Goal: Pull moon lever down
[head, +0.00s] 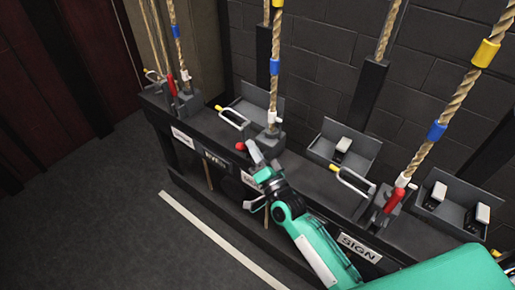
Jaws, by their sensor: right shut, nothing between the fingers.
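My right gripper (256,153), on a teal arm from the lower right, is shut and empty at the middle rope station. A red lever end (240,146) shows just left of its fingertips and points outward from the rail. I cannot tell whether they touch. The gripper hides part of this lever and its label (248,179). Two other red levers stand steeply upright by their ropes, one at the left (172,85) and one at the right (395,200). No label legibly reads moon. My left gripper is not in view.
A dark rail (320,185) runs diagonally, with ropes, open grey boxes (345,146) and yellow-tipped metal forks (232,117). A label at right reads SIGN (360,247). A brick wall stands behind. The floor (110,220) at left is clear, with a white line.

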